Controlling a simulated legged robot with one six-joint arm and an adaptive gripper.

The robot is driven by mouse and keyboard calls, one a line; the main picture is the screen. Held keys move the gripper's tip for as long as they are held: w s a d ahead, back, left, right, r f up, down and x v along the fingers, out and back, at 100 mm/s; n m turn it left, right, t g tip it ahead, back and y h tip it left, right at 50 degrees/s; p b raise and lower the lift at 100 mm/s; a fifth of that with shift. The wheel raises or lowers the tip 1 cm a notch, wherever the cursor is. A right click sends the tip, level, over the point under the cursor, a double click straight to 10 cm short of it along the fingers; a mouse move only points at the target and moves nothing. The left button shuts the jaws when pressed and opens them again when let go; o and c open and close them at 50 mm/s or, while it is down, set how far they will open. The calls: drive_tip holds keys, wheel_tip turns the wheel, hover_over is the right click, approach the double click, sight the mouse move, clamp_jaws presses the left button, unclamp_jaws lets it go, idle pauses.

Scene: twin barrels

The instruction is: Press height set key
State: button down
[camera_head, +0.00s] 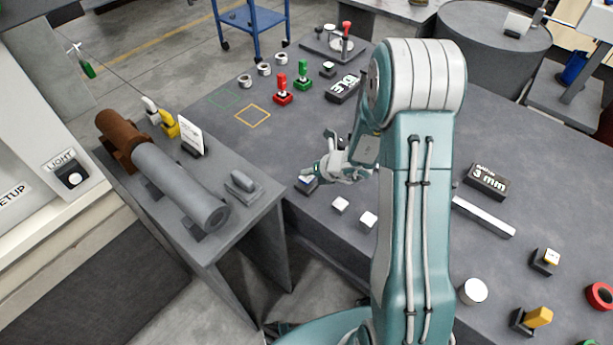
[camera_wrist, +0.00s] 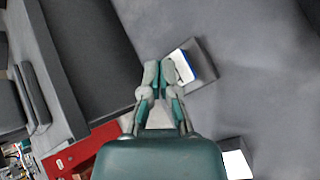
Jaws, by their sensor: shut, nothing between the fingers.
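A small key with a blue and white cap (camera_head: 308,186) on a dark base sits at the near left edge of the grey table. It also shows in the wrist view (camera_wrist: 187,62); I cannot read a height set label on it. My gripper (camera_head: 312,173) is shut and empty, with its fingertips just over this key in the head view. In the wrist view my gripper (camera_wrist: 160,73) has its right fingertip overlapping the left edge of the cap; whether it touches is unclear. Two white keys (camera_head: 340,205) (camera_head: 368,220) sit to the right.
A numbered display block (camera_head: 343,88) stands beyond my gripper, and a "3 mm" block (camera_head: 487,180) stands right of my arm. Red (camera_head: 283,93) and green (camera_head: 303,80) pieces stand farther back. A side bench with a brown-grey barrel (camera_head: 175,185) is at left, across a gap.

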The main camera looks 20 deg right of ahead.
sight(308, 178)
drive_tip(key=shift+f, duration=0.55)
idle(0.7)
drive_tip(key=shift+r, duration=0.95)
drive_tip(key=shift+r, duration=2.5)
